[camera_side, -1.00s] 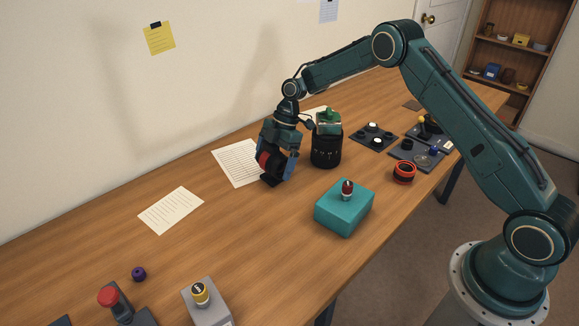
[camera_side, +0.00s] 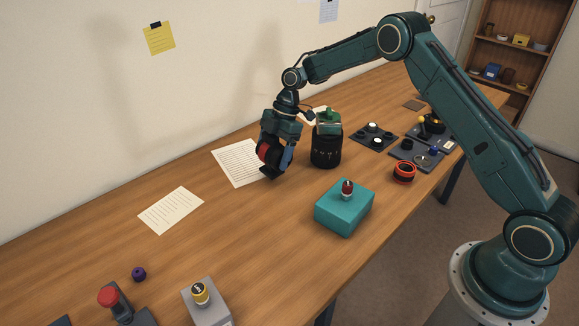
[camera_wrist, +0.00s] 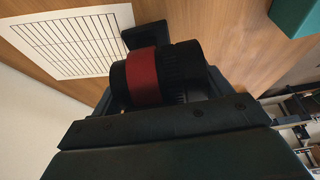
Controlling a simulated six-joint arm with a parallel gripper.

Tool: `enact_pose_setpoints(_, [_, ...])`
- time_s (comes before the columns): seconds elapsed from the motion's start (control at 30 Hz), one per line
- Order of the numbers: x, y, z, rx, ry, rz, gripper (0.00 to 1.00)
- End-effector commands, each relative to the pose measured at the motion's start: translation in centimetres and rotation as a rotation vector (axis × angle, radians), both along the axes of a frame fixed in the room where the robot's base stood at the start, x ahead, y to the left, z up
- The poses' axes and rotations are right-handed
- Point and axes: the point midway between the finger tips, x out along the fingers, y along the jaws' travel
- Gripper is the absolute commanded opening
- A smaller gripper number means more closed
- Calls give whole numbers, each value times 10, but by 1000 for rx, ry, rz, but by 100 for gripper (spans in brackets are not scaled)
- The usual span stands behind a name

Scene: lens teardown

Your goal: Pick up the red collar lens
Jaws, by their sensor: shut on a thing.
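The red collar lens (camera_wrist: 143,77) is a black ribbed barrel with a wide red band. In the wrist view it lies sideways across my jaws. In the side view its red band (camera_side: 264,151) shows at the left of my gripper (camera_side: 273,163). My gripper is shut on the lens and holds it above the wooden table, near the ruled paper. In the wrist view my gripper (camera_wrist: 160,95) partly hides the lens's lower side.
A black pot (camera_side: 326,152) with a green-topped thing stands close to the right of my gripper. A teal block (camera_side: 343,211) with a small red-topped piece stands nearer the front. A red-ringed black part (camera_side: 404,171) lies to the right. The table's left middle is clear apart from papers.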

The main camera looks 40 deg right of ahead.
Motion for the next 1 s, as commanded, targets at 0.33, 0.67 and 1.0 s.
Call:
enact_pose_setpoints(0.33, [1, 0, 53, 0, -4, 0, 42])
enact_pose_setpoints(0.67, [0, 0, 73, 0, -2, -1, 42])
enact_pose_setpoints(1.0, [0, 0, 73, 0, -2, -1, 42])
